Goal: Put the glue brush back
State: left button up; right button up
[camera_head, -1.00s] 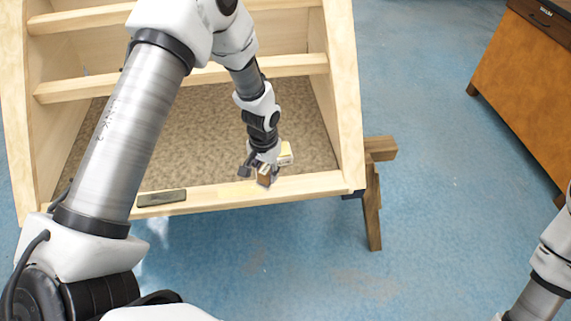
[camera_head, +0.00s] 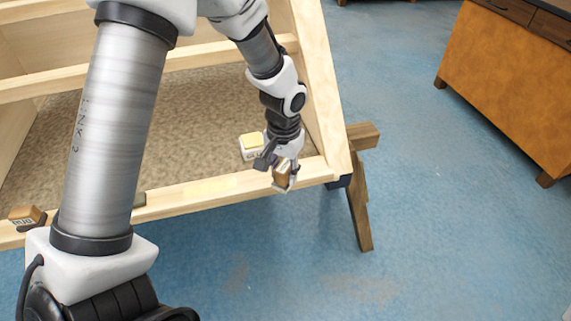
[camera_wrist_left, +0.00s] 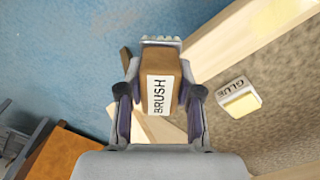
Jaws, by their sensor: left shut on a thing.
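My left gripper (camera_head: 283,178) is shut on the glue brush. It holds the brush (camera_head: 284,176) over the front rail of the wooden frame, near the rail's right end. In the left wrist view the brush (camera_wrist_left: 160,85) is a brown block with a white "BRUSH" label and a pale edge at its far end, between the fingers (camera_wrist_left: 160,100). A white glue box with a yellow top (camera_head: 252,146) sits on the brown panel just left of the gripper; it also shows in the left wrist view (camera_wrist_left: 240,98). My right gripper is out of view.
The wooden frame's front rail (camera_head: 205,193) runs below the panel, with a trestle leg (camera_head: 360,215) at its right. A small labelled block (camera_head: 25,214) sits on the rail at far left. An orange cabinet (camera_head: 510,90) stands right. The blue floor between is clear.

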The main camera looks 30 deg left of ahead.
pick_arm(q)
jog(key=w+a, duration=0.1)
jog(key=w, duration=0.1)
jog(key=w+a, duration=0.1)
jog(key=w, duration=0.1)
jog(key=w+a, duration=0.1)
jog(key=a, duration=0.1)
jog(key=shift+w+f, duration=0.35)
jog(key=shift+w, duration=0.05)
jog(key=shift+w+a+f, duration=0.1)
jog(key=shift+w+f, duration=0.1)
jog(key=shift+f, duration=1.6)
jog(key=shift+s, duration=0.1)
jog(key=o, duration=1)
jog(key=shift+f, duration=0.15)
notch_tip(320, 180, up, 12)
jog(key=shift+r+p, duration=0.2)
jog(key=shift+p, duration=0.35)
